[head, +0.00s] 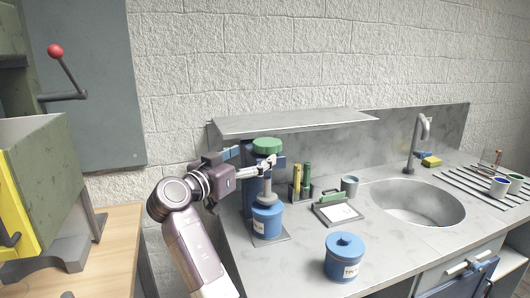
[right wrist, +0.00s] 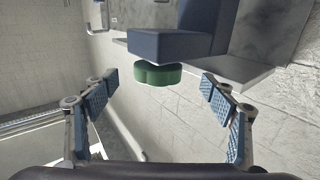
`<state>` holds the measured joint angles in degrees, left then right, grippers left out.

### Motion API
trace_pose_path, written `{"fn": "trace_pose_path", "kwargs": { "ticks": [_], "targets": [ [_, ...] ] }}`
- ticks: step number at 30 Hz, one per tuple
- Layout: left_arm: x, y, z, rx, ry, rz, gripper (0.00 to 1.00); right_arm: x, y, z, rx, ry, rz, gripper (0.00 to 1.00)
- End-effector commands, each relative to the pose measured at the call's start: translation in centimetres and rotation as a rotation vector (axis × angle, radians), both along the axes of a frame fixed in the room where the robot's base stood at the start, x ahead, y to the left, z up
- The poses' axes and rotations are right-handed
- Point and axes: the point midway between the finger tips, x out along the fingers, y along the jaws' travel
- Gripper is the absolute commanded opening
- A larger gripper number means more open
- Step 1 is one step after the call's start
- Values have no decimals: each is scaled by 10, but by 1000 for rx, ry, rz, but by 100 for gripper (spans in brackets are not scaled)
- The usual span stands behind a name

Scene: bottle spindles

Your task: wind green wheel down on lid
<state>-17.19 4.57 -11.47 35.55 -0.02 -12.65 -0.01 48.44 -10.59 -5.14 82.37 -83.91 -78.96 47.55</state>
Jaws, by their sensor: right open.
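The green wheel (head: 267,146) sits on top of a blue press frame with a grey spindle (head: 268,188) hanging beneath. A blue labelled jar (head: 266,223) stands upright under the spindle; whether the spindle's foot touches its lid (head: 267,207) I cannot tell. My right gripper (head: 269,164) is beside the press, just below the wheel in the head view. In the right wrist view the gripper (right wrist: 158,82) is open and empty, with the green wheel (right wrist: 158,74) lying between the finger directions, apart from both fingers. My left gripper is not in view.
A second blue lidded jar (head: 344,258) stands at the counter's front. A grey shelf (head: 290,122) overhangs behind the press.

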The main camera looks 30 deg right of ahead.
Motion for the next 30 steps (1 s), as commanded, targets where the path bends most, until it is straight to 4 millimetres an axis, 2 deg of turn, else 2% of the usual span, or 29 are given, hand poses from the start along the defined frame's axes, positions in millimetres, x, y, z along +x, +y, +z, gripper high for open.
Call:
{"fn": "trace_pose_path", "kwargs": {
  "ticks": [5,13,18,28,30],
  "targets": [
    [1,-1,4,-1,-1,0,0,4,-12,2,-6,2,-29,77],
    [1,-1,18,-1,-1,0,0,20,-53,3,-5,2,-28,77],
    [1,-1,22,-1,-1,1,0,27,-68,2,-5,1,-25,77],
    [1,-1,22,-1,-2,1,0,29,-72,0,-4,2,-24,77],
    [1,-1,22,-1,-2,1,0,29,-72,0,-4,2,-24,71]
  ]
}}
